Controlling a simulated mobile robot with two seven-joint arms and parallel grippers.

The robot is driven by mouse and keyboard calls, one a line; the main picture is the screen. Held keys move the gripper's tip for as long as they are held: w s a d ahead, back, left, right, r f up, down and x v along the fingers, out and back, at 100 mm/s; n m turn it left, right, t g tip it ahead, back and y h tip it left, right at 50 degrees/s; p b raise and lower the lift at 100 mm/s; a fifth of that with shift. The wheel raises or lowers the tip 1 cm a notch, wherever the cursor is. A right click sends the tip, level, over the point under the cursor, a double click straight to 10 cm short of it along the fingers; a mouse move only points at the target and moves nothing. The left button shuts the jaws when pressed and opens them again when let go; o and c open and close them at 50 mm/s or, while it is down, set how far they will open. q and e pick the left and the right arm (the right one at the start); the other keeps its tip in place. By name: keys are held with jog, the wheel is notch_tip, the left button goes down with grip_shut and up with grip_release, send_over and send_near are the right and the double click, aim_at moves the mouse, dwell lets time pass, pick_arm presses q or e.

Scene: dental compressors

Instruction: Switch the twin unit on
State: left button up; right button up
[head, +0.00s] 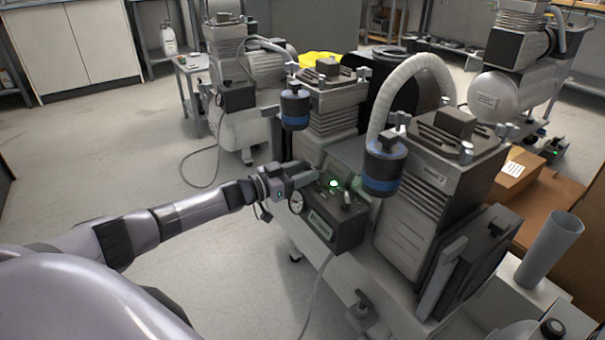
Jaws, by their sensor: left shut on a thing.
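The twin unit stands in the centre on a wheeled base, with two finned compressor heads (330,98) and (440,165) joined by a pale ribbed hose. Its dark control box (336,228) sits low at the front, with a round gauge (297,202) on its left side. A green light (334,183) glows on the box top, beside a small raised control (348,198). My left gripper (312,176) reaches in from the left at the box's top left edge. It is shut on a small switch part there, mostly hidden by the fingers. My right gripper is not in view.
Two blue-banded dark canisters (384,168) and (294,109) hang close around the box. Another compressor (245,80) stands behind left, and one with a white tank (495,95) behind right. Cardboard boxes (518,172) lie at right. Floor at left is clear.

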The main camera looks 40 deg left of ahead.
pick_arm(q)
jog(key=shift+d, duration=0.15)
jog(key=o, duration=1.1)
jog(key=shift+c, duration=0.2)
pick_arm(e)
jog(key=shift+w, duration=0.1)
pick_arm(q)
jog(key=shift+s+a, duration=0.25)
jog(key=shift+s, duration=0.05)
jog(key=p+v, duration=0.3)
jog(key=v, duration=0.3)
jog(key=shift+s, duration=0.2)
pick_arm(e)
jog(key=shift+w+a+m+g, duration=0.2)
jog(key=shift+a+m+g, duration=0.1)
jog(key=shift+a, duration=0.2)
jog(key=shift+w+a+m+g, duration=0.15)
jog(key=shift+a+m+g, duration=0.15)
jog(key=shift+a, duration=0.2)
pick_arm(q)
jog(key=shift+a, duration=0.1)
